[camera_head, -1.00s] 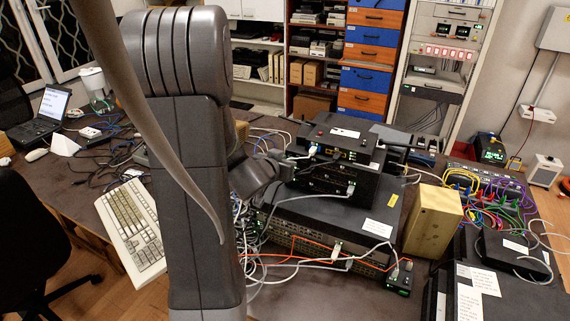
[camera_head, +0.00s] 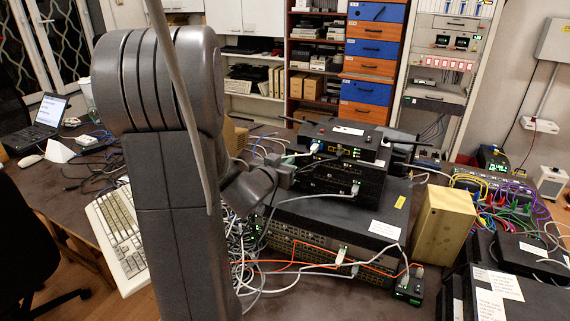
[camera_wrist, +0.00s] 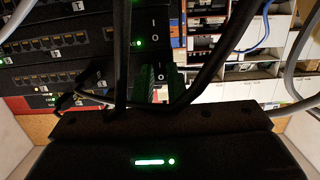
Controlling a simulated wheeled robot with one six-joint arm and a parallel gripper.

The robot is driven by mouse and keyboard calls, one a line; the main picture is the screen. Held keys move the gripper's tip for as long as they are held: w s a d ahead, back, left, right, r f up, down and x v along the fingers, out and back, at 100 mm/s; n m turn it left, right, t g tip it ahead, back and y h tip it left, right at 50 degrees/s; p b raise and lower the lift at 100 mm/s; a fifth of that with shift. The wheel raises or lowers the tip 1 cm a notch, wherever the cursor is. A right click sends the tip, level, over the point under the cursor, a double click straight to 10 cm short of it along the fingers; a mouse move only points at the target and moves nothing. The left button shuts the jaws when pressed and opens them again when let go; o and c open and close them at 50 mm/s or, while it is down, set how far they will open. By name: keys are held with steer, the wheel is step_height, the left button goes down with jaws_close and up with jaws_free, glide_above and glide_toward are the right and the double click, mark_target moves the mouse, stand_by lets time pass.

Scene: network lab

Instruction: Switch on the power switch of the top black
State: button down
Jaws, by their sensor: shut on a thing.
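A stack of black network devices stands on the table. The top black device (camera_head: 345,137) has antennas and a white label, with another black device (camera_head: 335,185) beneath it. My gripper (camera_head: 285,174) is at the left end of this stack. In the wrist view, my gripper (camera_wrist: 160,82) has its jaws closed in at a black device's end, with green parts between the fingers. An upper switch panel (camera_wrist: 153,28) with I and O marks is just beyond them. A second marked switch panel (camera_wrist: 160,76) shows between the fingers. The exact contact is dark and partly hidden.
A wider rack unit (camera_head: 325,212) lies under the stack, with grey and orange cables in front. Loose cables (camera_head: 240,250) crowd my arm. A wooden box (camera_head: 444,228) stands right of the stack. A keyboard (camera_head: 118,240) lies left.

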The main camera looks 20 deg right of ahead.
steer(key=c, duration=1.4)
jaws_free()
steer(key=shift+c, duration=0.2)
steer(key=v, duration=1.3)
steer(key=shift+s+a, duration=0.25)
steer(key=shift+s, duration=0.05)
steer(key=shift+d, duration=0.1)
steer(key=x, duration=1.3)
steer(key=shift+w+d, duration=0.15)
steer(key=shift+w, duration=0.15)
